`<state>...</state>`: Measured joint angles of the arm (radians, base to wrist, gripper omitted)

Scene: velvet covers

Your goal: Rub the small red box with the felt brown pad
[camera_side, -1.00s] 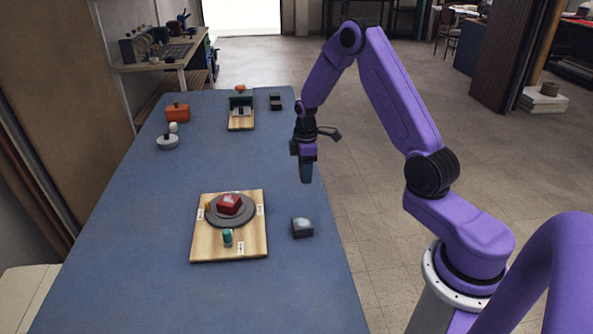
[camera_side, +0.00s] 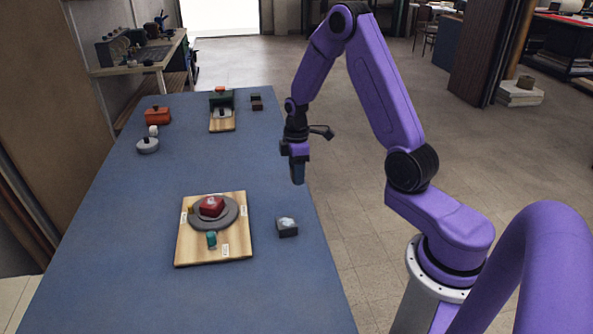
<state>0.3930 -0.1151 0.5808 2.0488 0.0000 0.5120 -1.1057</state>
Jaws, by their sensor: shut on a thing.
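The small red box (camera_side: 211,206) sits on a round grey disc (camera_side: 229,216) on a light wooden board (camera_side: 200,250). My gripper (camera_side: 298,176) is above the right edge of the blue table, right of and farther back than the red box, and apart from it. It points down and is shut on a dark grey block-like thing; I cannot tell whether this is the felt brown pad. A dark block with a whitish patch on top (camera_side: 287,227) lies on the table right of the board. I make out no clearly brown pad.
A teal peg (camera_side: 211,240) stands on the board before the disc. Farther back are an orange box (camera_side: 158,116), a grey lidded dish (camera_side: 148,145), another wooden board with a dark green device (camera_side: 222,99), and small dark blocks (camera_side: 257,102). The middle of the blue table (camera_side: 185,165) is clear.

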